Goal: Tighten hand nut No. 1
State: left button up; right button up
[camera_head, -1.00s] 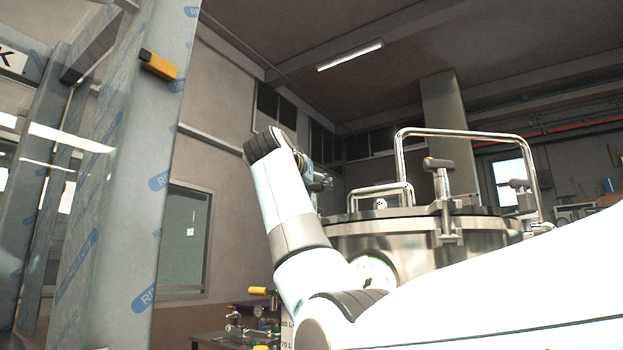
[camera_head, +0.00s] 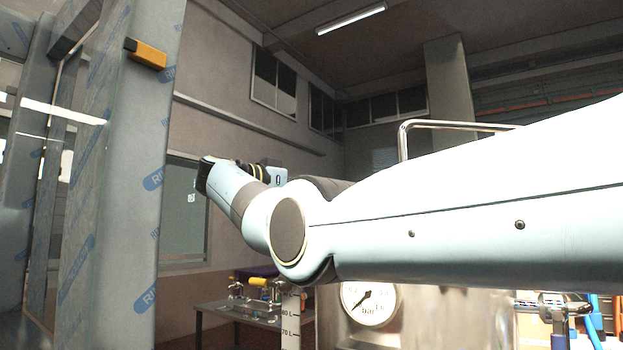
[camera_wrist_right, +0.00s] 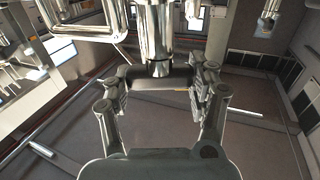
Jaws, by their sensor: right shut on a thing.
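In the right wrist view a hand nut with a dark crossbar (camera_wrist_right: 160,78) sits on a shiny metal rod. My right gripper (camera_wrist_right: 163,88) has one finger at each end of the crossbar and is shut on it. No number is readable on the nut. In the head view my right arm reaches in from the right and hides the vessel's lid and the hand nuts. The gripper's fingers cannot be made out there. My left gripper is not in view.
The steel vessel (camera_head: 440,320) with a round pressure gauge (camera_head: 370,302) stands below my arm. A chrome rail (camera_head: 403,142) rises behind the arm. A film-wrapped post (camera_head: 120,200) stands at the left. A small table (camera_head: 215,309) with fittings is behind.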

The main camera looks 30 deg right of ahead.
dwell(0.5)
jog(key=o, duration=1.2)
jog(key=a, duration=0.7)
jog(key=shift+a+f, duration=0.1)
jog(key=shift+a, duration=0.15)
jog(key=shift+s+f, duration=0.1)
